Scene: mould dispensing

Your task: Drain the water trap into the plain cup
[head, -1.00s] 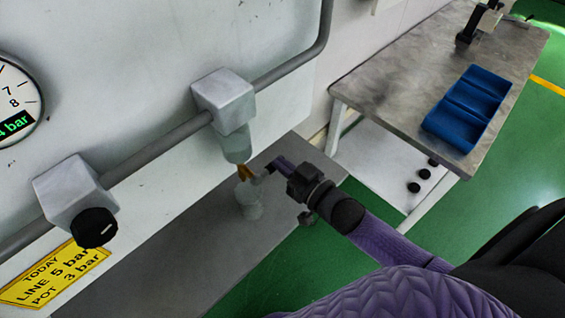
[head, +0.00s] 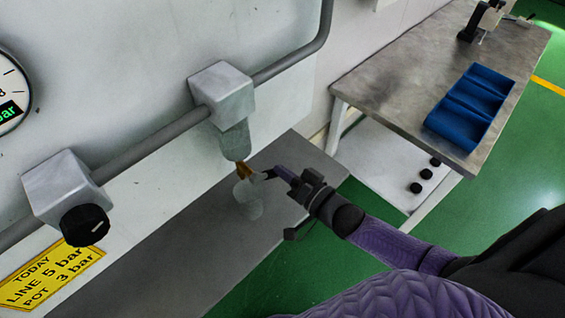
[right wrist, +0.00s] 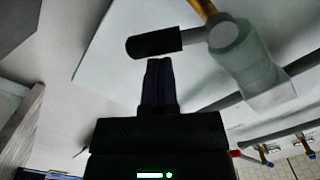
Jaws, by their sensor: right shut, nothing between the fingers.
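The water trap (head: 235,140) is a translucent bowl under a grey block on the wall pipe. A brass drain fitting (head: 243,171) is at its lower end. The clear plain cup (head: 249,205) stands below it on the grey ledge. My right gripper (head: 272,174) is beside the drain fitting, to its right. In the right wrist view its fingers (right wrist: 158,62) are shut and empty, close to a black lever handle (right wrist: 153,43). I cannot tell whether they touch it. A brass part (right wrist: 203,8) and a translucent body (right wrist: 252,75) show beside the handle. My left gripper is out of view.
A black knob (head: 85,225) is on a second grey block at the left, above a yellow label (head: 48,277). A grey pipe (head: 155,146) runs along the wall. A metal table (head: 400,85) with a blue tray (head: 490,75) stands at the right.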

